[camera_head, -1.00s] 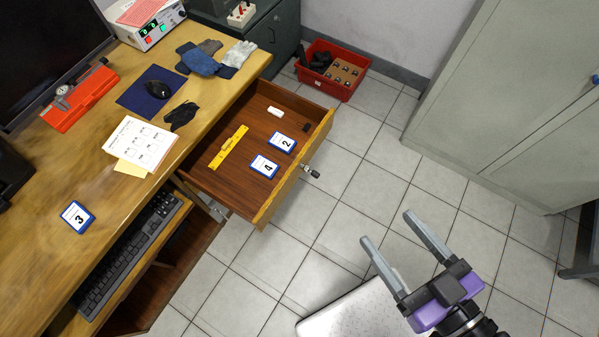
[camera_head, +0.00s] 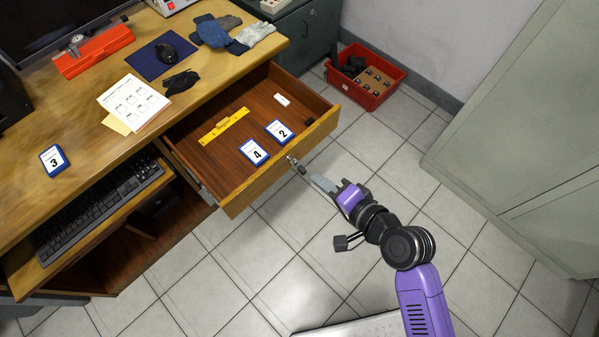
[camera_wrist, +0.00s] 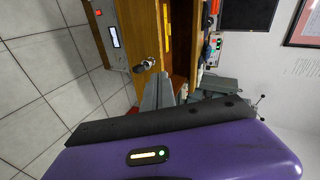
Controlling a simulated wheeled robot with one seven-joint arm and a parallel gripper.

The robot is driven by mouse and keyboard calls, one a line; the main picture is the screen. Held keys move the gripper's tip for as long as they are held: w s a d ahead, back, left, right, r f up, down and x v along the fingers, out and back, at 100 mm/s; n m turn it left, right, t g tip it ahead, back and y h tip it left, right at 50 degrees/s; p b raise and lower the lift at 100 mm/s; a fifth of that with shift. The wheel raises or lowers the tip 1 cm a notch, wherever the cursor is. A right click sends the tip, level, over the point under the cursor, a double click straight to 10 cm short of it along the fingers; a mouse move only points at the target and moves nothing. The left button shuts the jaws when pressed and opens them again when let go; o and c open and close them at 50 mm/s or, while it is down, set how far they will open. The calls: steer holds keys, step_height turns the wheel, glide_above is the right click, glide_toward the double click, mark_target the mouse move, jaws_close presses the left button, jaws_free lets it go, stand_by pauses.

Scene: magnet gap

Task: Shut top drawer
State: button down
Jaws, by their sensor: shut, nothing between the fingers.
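The top drawer (camera_head: 283,167) of the wooden desk is pulled out, its front toward the lower right in the head view. It holds a yellow ruler (camera_head: 224,126), a white eraser-like piece (camera_head: 282,100), a small dark item and two blue-edged cards, marked 2 (camera_head: 279,131) and 4 (camera_head: 254,151). A metal knob (camera_head: 296,165) sticks out of the drawer front. My gripper (camera_head: 320,181) is shut and empty, its fingertips close to the knob. In the wrist view the knob (camera_wrist: 144,65) shows just beyond the fingers (camera_wrist: 158,90); I cannot tell whether they touch.
The desk top (camera_head: 75,130) carries a card marked 3 (camera_head: 53,160), a paper sheet, a mouse pad and gloves. A keyboard (camera_head: 95,206) lies on a tray below. A red bin (camera_head: 366,77) stands beyond the drawer. Grey cabinets (camera_head: 530,130) stand at right; tiled floor is clear between.

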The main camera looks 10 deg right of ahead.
steer(key=s+a+f+g, duration=0.1)
steer(key=s+a+f, duration=0.1)
glide_toward(273, 165)
step_height(273, 165, down, 4)
steer(key=w, duration=0.1)
steer(key=w+a, duration=0.1)
steer(key=w, duration=0.2)
steer(key=shift+a+r+m+y, duration=0.1)
steer(key=shift+a+m+y, duration=0.3)
steer(key=shift+w+a, duration=0.35)
steer(key=shift+w, duration=0.1)
steer(key=shift+w+a, duration=0.25)
steer(key=shift+w, duration=0.15)
steer(key=w+a+b, duration=0.4)
steer(key=w+a, duration=0.3)
steer(key=w, duration=0.4)
steer(key=w+a+b, duration=0.5)
steer(key=w+a, duration=0.3)
steer(key=w, duration=0.3)
steer(key=shift+w+a, duration=0.2)
steer(key=shift+w, duration=0.2)
